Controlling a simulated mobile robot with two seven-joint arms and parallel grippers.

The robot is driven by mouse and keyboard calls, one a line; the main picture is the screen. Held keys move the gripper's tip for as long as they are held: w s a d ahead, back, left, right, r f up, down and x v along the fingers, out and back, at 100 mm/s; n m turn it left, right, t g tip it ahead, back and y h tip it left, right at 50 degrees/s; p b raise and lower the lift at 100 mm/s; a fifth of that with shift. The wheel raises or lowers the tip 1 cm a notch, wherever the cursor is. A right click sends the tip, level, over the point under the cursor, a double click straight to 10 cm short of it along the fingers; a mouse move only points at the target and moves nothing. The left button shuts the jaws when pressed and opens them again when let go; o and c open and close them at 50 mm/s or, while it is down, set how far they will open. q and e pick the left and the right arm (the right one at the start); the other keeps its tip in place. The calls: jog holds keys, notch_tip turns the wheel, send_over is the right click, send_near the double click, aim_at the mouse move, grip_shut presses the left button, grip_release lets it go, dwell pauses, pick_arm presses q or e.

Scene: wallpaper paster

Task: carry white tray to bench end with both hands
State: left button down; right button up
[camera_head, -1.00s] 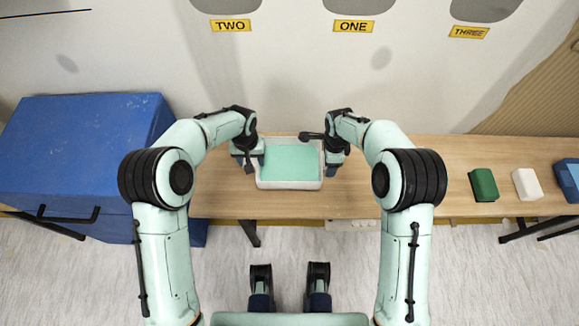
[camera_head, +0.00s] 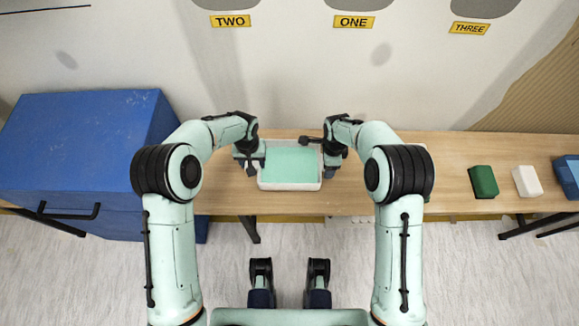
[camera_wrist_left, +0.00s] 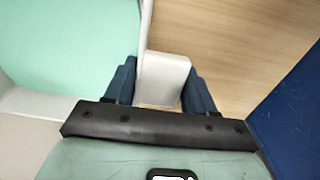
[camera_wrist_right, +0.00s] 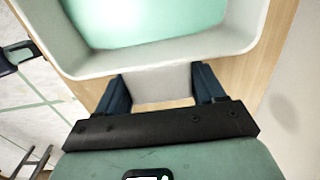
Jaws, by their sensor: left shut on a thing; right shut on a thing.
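The white tray (camera_head: 290,186) is at the bench between my two grippers, with a flat mint-green surface (camera_head: 289,164) inside its rim. My left gripper (camera_head: 249,167) is at the tray's left side, and my right gripper (camera_head: 331,167) is at its right side. In the left wrist view, the left fingers (camera_wrist_left: 160,85) are shut on a white tab (camera_wrist_left: 162,75) at the tray's edge. In the right wrist view, the right fingers (camera_wrist_right: 163,88) are shut on the opposite tab (camera_wrist_right: 162,82). The tray looks level; I cannot tell whether it touches the bench.
The wooden bench (camera_head: 440,170) runs to the right. A green block (camera_head: 483,181), a white block (camera_head: 527,182) and a blue box (camera_head: 567,177) stand at its right. A large blue case (camera_head: 75,145) is at the left. Yellow signs TWO (camera_head: 231,20), ONE (camera_head: 354,22) and THREE (camera_head: 469,28) mark the wall.

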pick_arm(q)
jog(key=shift+f, duration=0.3)
pick_arm(e)
jog(key=shift+f, duration=0.3)
pick_arm(q)
jog(key=shift+c, duration=1.9)
grip_release()
pick_arm(e)
jog(key=o, duration=1.6)
jog(key=shift+r, duration=0.2)
pick_arm(q)
notch_tip(320, 180, up, 12)
pick_arm(e)
notch_tip(320, 180, up, 12)
jog(key=shift+s, duration=0.15)
pick_arm(q)
jog(key=shift+s, duration=0.15)
pick_arm(e)
jog(key=shift+f, duration=0.15)
